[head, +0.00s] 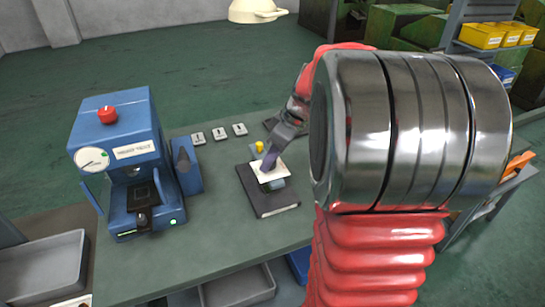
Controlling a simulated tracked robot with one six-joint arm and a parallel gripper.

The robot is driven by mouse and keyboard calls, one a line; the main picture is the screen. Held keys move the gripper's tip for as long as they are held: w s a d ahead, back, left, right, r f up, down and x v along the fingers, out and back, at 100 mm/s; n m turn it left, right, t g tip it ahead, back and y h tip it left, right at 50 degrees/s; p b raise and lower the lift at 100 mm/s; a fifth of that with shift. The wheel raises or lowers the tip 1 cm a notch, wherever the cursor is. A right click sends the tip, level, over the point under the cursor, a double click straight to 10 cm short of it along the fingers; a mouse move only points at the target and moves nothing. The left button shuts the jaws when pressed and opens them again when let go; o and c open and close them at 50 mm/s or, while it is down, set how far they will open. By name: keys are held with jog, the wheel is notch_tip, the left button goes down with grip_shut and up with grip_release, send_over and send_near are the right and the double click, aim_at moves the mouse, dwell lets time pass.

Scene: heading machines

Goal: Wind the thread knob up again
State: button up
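No knob in the head view is clearly marked as the thread knob. A red knob (107,114) sits on top of the blue machine (122,135) at the left. A small yellow knob (259,146) stands behind the white plate of a small device (276,203) with a dark base, in the middle of the bench. My arm covers the right side.
The green bench (222,262) has free room in front of the small device. Several small light tags (219,133) lie behind it. A grey tray (42,268) is at the lower left. Yellow bins (481,36) stand on a rack at the far right.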

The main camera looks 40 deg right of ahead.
jog(key=shift+o, duration=1.2)
jog(key=v, duration=1.3)
jog(key=shift+r, duration=0.35)
jog(key=shift+s+d, duration=0.1)
jog(key=shift+s, duration=0.05)
jog(key=s+a+f+m+h, duration=0.2)
jog(key=s+a+f+m, duration=0.3)
jog(key=m, duration=0.3)
jog(key=s+a+f+n, duration=0.1)
jog(key=s+a, duration=0.2)
jog(key=a, duration=0.7)
jog(key=s+a+f+n+t, duration=0.1)
jog(key=s+a, duration=0.3)
jog(key=a, duration=0.6)
jog(key=shift+a+f+n+t, duration=0.15)
jog(key=shift+f+n+t, duration=0.15)
jog(key=shift+f, duration=0.05)
